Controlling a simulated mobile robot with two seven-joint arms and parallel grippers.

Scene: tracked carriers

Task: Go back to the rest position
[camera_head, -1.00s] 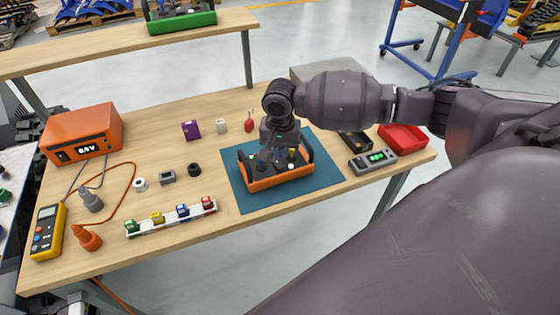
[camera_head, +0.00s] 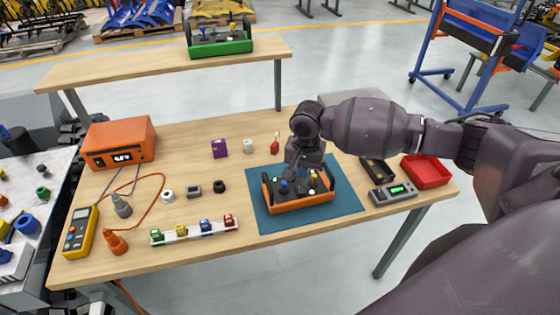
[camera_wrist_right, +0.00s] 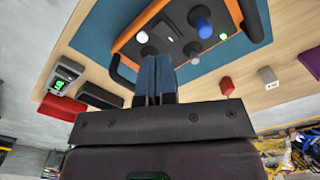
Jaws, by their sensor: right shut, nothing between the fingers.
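My right gripper (camera_head: 294,176) is shut and empty in the head view, at the end of the arm coming in from the right. It is over the orange carrier (camera_head: 300,205), which sits on the blue mat (camera_head: 347,203) on the wooden table. In the right wrist view the shut fingers (camera_wrist_right: 155,80) point at the carrier (camera_wrist_right: 125,42), which holds a blue peg (camera_wrist_right: 201,22), a grey peg and small round pieces. I cannot tell whether the fingertips touch the carrier. My left gripper is out of view.
An orange power supply (camera_head: 119,143) and yellow multimeter (camera_head: 80,232) stand at the left. A white strip with several small coloured pieces (camera_head: 194,232) lies in front. A red tray (camera_head: 427,171) and grey meter (camera_head: 393,193) are at the right. A green carrier (camera_head: 221,47) stands on the back shelf.

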